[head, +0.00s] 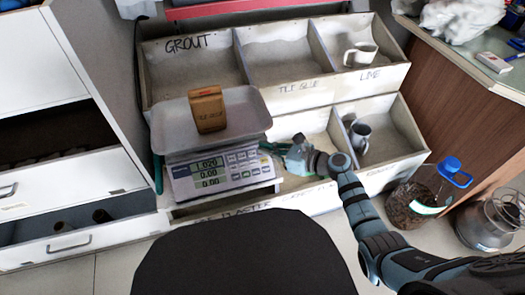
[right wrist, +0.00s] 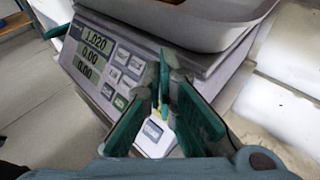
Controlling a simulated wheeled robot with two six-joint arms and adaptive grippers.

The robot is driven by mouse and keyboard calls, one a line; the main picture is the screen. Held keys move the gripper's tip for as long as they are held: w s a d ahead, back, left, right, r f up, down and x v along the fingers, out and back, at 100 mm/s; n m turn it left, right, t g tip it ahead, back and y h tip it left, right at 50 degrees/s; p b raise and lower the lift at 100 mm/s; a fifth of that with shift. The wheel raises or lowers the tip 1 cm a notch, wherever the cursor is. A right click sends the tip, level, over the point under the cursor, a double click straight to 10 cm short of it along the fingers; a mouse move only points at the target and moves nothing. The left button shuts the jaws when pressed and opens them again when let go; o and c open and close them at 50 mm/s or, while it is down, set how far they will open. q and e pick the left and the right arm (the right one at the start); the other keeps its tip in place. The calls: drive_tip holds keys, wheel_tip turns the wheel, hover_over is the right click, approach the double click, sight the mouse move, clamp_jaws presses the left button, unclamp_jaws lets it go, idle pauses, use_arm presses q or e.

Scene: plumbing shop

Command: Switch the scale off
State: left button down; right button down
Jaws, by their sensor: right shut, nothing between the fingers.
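The scale (head: 183,183) stands on the lower shelf ledge, its front panel facing me. Its display (head: 208,170) is lit and reads 1.020, 0.00 and 0.00. A keypad lies right of the display. An orange-brown box (head: 208,112) sits on the metal pan (head: 165,122). My right gripper (head: 266,147) is shut and empty at the right end of the keypad. In the right wrist view its green fingers (right wrist: 160,80) hide part of the keypad, and a white-and-blue key (right wrist: 152,131) shows between them. I cannot tell whether they touch the panel. My left gripper is not in view.
Sloping bins (head: 290,93) labelled grout, tile glue and lime stand behind the scale. A white mug (head: 361,53) and a grey mug (head: 360,137) stand in the right bins.

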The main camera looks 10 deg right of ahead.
drive_tip(key=shift+f, duration=0.1)
idle(0.5)
drive_tip(key=shift+w+f+b, duration=0.2)
drive_tip(key=shift+w+b, duration=0.1)
drive_tip(key=shift+b, duration=0.05)
drive_tip(key=shift+w+f, duration=0.15)
drive_tip(key=shift+f, duration=0.05)
drive_tip(key=shift+r, duration=0.1)
idle(0.3)
drive_tip(key=shift+s+r+p, duration=0.5)
drive_tip(key=shift+p, duration=0.4)
drive_tip(key=shift+f, duration=0.1)
